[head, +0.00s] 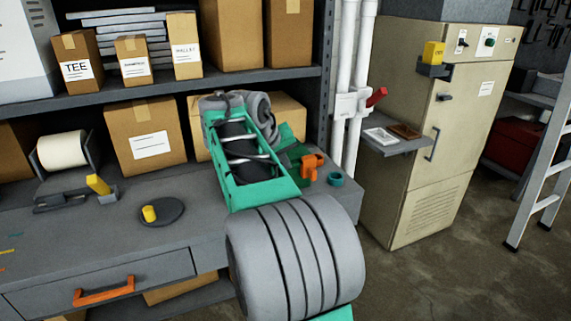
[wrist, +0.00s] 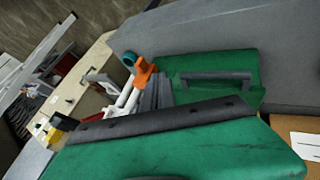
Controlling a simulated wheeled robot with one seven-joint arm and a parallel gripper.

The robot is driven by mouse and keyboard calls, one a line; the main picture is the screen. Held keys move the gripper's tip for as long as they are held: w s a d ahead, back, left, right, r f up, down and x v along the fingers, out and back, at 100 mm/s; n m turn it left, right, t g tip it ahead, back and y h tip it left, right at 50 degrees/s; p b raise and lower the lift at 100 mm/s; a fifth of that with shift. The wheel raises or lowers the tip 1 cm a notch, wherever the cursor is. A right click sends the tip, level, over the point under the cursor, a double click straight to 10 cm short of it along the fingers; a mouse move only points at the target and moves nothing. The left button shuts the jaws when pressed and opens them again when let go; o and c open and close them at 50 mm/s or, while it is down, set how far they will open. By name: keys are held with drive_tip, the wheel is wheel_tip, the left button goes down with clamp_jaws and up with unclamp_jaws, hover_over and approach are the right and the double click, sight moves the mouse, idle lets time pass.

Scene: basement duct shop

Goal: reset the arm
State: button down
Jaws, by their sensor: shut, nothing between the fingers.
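My gripper (head: 312,166) is low over the right end of the grey bench, close to a teal ring. Its orange tips show past my green arm; the rest is mostly hidden. In the wrist view my gripper (wrist: 143,75) has its grey fingers together, with nothing seen between them. The teal ring (head: 335,179) lies near the bench's right edge; it also shows just past the tips in the wrist view (wrist: 129,58). A green case (wrist: 215,72) with a dark handle is beside the fingers. I cannot tell whether they touch.
The grey bench (head: 60,232) carries cardboard boxes (head: 145,140), a white roll (head: 62,150) and a yellow piece on a dark disc (head: 165,218). A loaded shelf (head: 180,85) hangs above. White pipes (head: 352,60) and a beige cabinet (head: 440,140) stand right. Floor (head: 450,270) is clear there.

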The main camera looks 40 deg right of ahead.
drive_tip(key=s+a+f+y, duration=0.2)
drive_tip(key=a+f, duration=0.6)
drive_tip(key=s+a+f+y, duration=0.2)
drive_tip(key=a+f+y, duration=0.1)
drive_tip(key=a+f, duration=0.5)
drive_tip(key=s+a+f+n+y, duration=0.1)
drive_tip(key=s+a+f+n, duration=0.1)
drive_tip(key=s+a, duration=0.35)
drive_tip(key=s+a+f+n+y, duration=0.1)
drive_tip(key=s+a+f, duration=0.1)
drive_tip(key=a, duration=0.6)
drive_tip(key=a+r+n+t+p, duration=0.1)
drive_tip(key=a+r+n, duration=0.1)
drive_tip(key=a+r, duration=0.2)
drive_tip(key=shift+a+r+n, duration=0.35)
drive_tip(key=shift+a+n, duration=0.05)
drive_tip(key=shift+a, duration=0.65)
drive_tip(key=shift+w, duration=0.1)
